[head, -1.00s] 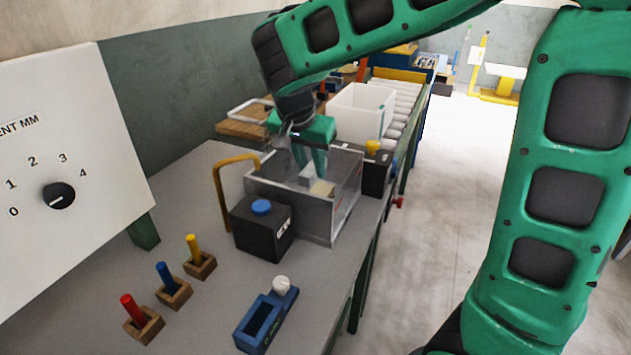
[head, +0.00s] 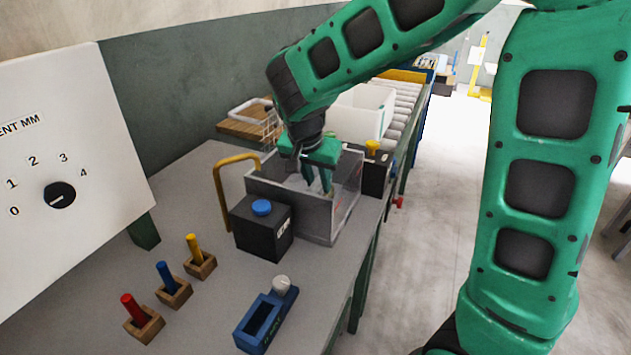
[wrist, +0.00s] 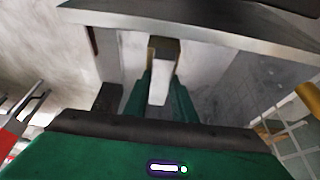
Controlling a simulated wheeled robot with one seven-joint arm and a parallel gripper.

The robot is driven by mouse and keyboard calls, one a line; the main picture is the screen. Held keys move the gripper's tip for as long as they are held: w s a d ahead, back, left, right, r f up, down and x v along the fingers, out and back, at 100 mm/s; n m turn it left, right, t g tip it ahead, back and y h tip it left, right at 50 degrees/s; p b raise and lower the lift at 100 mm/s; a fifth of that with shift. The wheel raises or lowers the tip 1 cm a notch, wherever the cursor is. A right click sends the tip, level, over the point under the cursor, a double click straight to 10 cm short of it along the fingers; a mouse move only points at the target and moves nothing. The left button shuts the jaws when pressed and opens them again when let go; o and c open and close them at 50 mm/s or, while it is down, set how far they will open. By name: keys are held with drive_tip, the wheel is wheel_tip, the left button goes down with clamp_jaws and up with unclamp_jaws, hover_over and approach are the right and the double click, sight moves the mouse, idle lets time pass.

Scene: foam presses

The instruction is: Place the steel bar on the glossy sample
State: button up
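My gripper (head: 316,181) points down inside the open grey box (head: 318,218) on the bench. In the wrist view its two green fingers (wrist: 161,84) lie close along both sides of a pale block, which looks like the steel bar (wrist: 159,88). A tan edge of a block, perhaps the glossy sample (wrist: 151,52), shows just beyond the fingertips. The fingers and bar hide most of it, and its gloss cannot be judged. I cannot tell whether the bar touches it. In the head view the box wall and my gripper hide both.
The box walls stand close around my gripper. A yellow hoop handle (head: 219,180) and a black box with a blue button (head: 261,207) stand beside it. A white bin (head: 361,113) is behind. Red, blue and yellow pegs and a blue device (head: 264,318) are nearer on the bench.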

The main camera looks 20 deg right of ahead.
drive_tip(key=o, duration=0.4)
drive_tip(key=shift+c, duration=0.2)
drive_tip(key=shift+r, duration=0.15)
drive_tip(key=v, duration=1.2)
drive_tip(key=shift+g, duration=0.4)
drive_tip(key=s+d, duration=0.1)
drive_tip(key=d, duration=0.1)
drive_tip(key=s+d, duration=0.1)
drive_tip(key=d, duration=0.2)
drive_tip(key=s+d+f, duration=0.1)
drive_tip(key=d, duration=0.1)
drive_tip(key=shift+d, duration=0.25)
drive_tip(key=s+d+f+n+g, duration=0.1)
drive_tip(key=s+d+f, duration=0.2)
drive_tip(key=s+d, duration=0.55)
drive_tip(key=s+d+f+y, duration=0.1)
drive_tip(key=s+d+f, duration=0.1)
drive_tip(key=s, duration=0.5)
drive_tip(key=s+d+f+n+g+y, duration=0.1)
drive_tip(key=s+f, duration=0.3)
drive_tip(key=s, duration=0.4)
drive_tip(key=shift+s+d+n+y, duration=0.25)
drive_tip(key=shift+d+n+y, duration=0.05)
drive_tip(key=shift+d+y, duration=0.4)
